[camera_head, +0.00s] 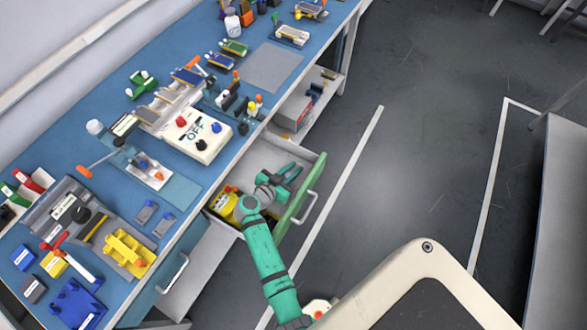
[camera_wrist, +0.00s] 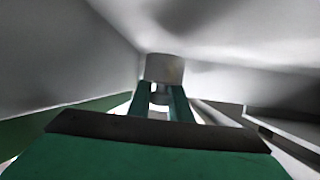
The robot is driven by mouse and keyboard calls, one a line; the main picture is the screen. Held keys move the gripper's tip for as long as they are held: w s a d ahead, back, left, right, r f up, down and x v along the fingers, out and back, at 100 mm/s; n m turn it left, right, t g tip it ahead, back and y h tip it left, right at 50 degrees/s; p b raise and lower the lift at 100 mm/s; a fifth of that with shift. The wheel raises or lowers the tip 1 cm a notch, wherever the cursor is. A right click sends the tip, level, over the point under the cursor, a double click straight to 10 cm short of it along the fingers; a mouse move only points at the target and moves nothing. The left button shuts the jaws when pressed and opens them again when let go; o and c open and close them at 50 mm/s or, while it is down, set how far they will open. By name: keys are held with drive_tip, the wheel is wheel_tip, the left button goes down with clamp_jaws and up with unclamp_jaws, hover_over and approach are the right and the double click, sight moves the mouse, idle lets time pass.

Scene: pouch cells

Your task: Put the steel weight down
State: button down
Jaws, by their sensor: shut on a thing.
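The steel weight (camera_wrist: 163,68) is a plain grey cylinder in the wrist view, between the tips of my gripper's two green fingers (camera_wrist: 160,98). My gripper is shut on it. In the head view my gripper (camera_head: 293,173) is over or inside the open drawer (camera_head: 311,181), near its green front. The weight cannot be made out in the head view. How far the weight is from the drawer floor cannot be told.
A yellow object (camera_head: 223,205) lies at the drawer's left end, partly behind my arm. The blue bench top (camera_head: 187,188) beside the drawer is crowded with a switch box (camera_head: 198,136), tools and small parts. A lower shelf (camera_head: 307,117) holds a grey box. Open floor lies to the right.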

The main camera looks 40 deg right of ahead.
drive_tip(key=shift+f, duration=0.25)
drive_tip(key=c, duration=1.6)
unclamp_jaws()
drive_tip(key=shift+r, duration=0.1)
drive_tip(key=shift+r, duration=0.3)
drive_tip(key=v, duration=1.2)
drive_tip(key=shift+r, duration=0.1)
